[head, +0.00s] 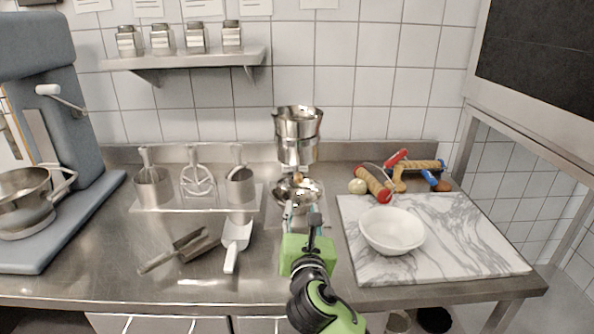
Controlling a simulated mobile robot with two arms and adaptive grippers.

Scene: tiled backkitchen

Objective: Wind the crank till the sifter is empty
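The sifter (298,138) is a shiny metal canister standing upright near the back middle of the steel counter. A small wooden-looking knob (298,177) shows low on its front, which looks like the crank's handle. A shiny metal bowl or dish (312,190) sits below the sifter. My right gripper (303,212) reaches in from the front, its fingertips in front of the dish and below the knob in the picture. Whether its fingers are open or shut is not clear. The sifter's contents are hidden by its wall. My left gripper is not in view.
A scoop (236,238) and a metal tool (178,250) lie left of my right arm. A utensil rack (225,205) and a mixer (40,120) stand farther left.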

